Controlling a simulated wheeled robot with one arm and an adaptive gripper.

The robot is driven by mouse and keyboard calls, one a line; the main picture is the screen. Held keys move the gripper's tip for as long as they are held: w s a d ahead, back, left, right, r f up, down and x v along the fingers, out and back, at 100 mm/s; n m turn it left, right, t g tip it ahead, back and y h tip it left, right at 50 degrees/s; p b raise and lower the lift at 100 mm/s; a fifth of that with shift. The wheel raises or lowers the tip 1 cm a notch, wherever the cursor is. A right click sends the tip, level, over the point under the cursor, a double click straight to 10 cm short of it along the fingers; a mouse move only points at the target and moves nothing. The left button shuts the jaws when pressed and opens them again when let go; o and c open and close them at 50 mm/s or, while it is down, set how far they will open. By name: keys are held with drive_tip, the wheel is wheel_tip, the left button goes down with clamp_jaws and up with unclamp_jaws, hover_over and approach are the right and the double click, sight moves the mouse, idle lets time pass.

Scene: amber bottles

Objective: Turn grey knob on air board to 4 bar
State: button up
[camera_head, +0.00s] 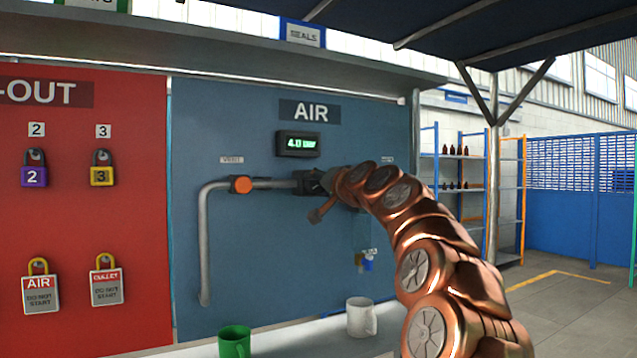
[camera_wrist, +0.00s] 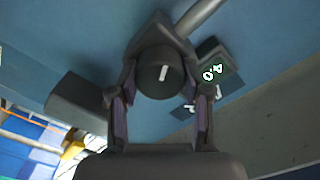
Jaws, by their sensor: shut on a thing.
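The blue air board (camera_head: 240,130) carries a digital display (camera_head: 298,144) that reads 4.0 bar. In the wrist view the display (camera_wrist: 212,75) shows 4.0 at a tilt. The grey knob (camera_wrist: 158,75) is dark, round and has a white pointer mark. My gripper (camera_wrist: 160,88) is shut on the knob, one finger on each side. In the head view my gripper (camera_head: 318,190) is at the right end of the pipe below the display, and the arm hides most of the knob.
A grey pipe (camera_head: 205,250) with an orange vent knob (camera_head: 241,184) runs left of my gripper. A green mug (camera_head: 234,341) and a white mug (camera_head: 360,316) stand on the ledge below. A red lock-out board (camera_head: 75,220) with padlocks is at left. A blue fitting (camera_head: 367,263) hangs beneath the arm.

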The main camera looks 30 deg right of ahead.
drive_tip(key=shift+s+d+r, duration=0.1)
drive_tip(key=o, duration=1.2)
drive_tip(key=shift+c, duration=0.2)
drive_tip(key=s+a, duration=0.1)
drive_tip(key=s, duration=1.1)
